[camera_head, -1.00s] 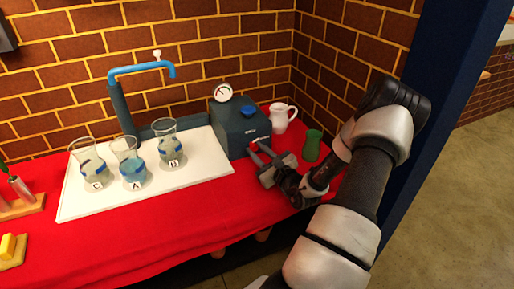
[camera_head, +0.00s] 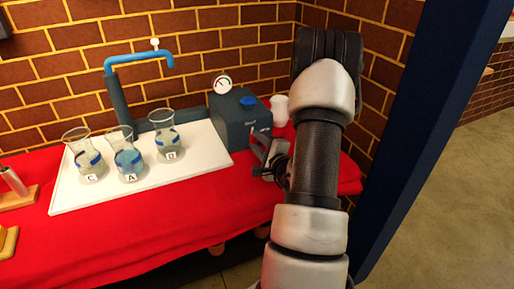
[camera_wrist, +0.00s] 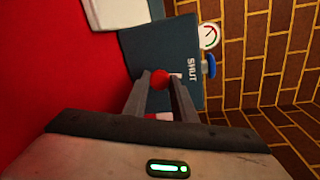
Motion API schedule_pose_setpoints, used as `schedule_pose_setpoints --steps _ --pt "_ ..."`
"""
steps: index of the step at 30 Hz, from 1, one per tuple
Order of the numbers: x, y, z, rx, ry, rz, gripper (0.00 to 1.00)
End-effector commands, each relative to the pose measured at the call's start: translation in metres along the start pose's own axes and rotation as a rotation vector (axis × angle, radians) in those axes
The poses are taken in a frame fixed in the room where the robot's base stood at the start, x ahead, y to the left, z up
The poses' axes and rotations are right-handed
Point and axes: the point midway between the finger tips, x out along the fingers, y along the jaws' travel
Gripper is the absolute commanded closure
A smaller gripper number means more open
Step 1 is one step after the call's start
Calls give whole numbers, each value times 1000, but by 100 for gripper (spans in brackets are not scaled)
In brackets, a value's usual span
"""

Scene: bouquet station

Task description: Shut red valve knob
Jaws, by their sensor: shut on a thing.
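The red valve knob (camera_wrist: 160,79) sits on the front face of the dark blue-grey box (camera_head: 238,128), which also shows in the wrist view (camera_wrist: 150,48). The word SHUT is on that face, right of the knob in the wrist view. My gripper (camera_wrist: 161,82) has one finger on each side of the knob and is shut on it. How far the knob is turned is hard to tell.
A round gauge (camera_head: 222,84) and a blue knob (camera_head: 248,101) are on the box. A white jug (camera_head: 280,110) stands behind my arm. Flasks C (camera_head: 88,162), A (camera_head: 127,160) and B (camera_head: 168,140) stand left on a white board (camera_head: 205,165) below a blue tap (camera_head: 140,64).

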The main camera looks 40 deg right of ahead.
Motion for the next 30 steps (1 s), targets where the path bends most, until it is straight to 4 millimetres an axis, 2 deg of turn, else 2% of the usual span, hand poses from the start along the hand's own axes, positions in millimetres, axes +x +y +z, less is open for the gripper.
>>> schedule_pose_setpoints --steps 12,29,30 --pt "0 0 -1 -189 33 -4 98" --pt "-1 0 -1 -216 37 -4 98" --pt "-1 0 -1 -216 37 -4 71"
